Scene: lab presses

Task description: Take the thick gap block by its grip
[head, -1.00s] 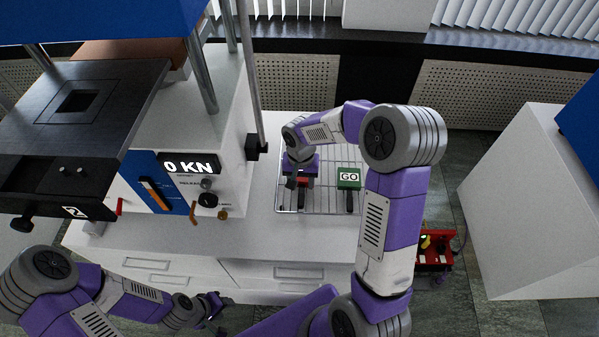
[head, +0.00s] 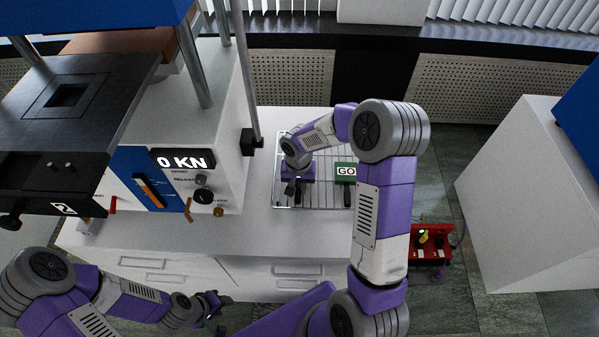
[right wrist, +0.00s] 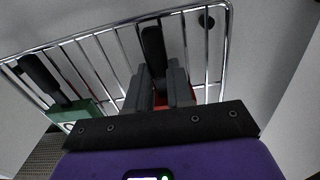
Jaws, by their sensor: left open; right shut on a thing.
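A red block (right wrist: 160,98) with a black grip (right wrist: 152,48) is on the wire rack, mostly hidden behind my gripper in the head view. My right gripper (head: 294,190) points down over it. In the right wrist view its two fingers (right wrist: 159,78) are shut on the black grip, one on each side. A green block (head: 345,172) marked "GO" with a black grip (head: 348,194) lies on the rack to the right; it also shows in the right wrist view (right wrist: 76,113). My left gripper (head: 213,306) is open and empty, low in front of the bench.
The wire rack (head: 276,207) lies on the white bench (head: 215,236). A press with a "0 KN" display (head: 184,161) and a dark plate (head: 110,95) stands to the left. A white cabinet (head: 520,200) is at the right. A red toolbox (head: 430,254) is on the floor.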

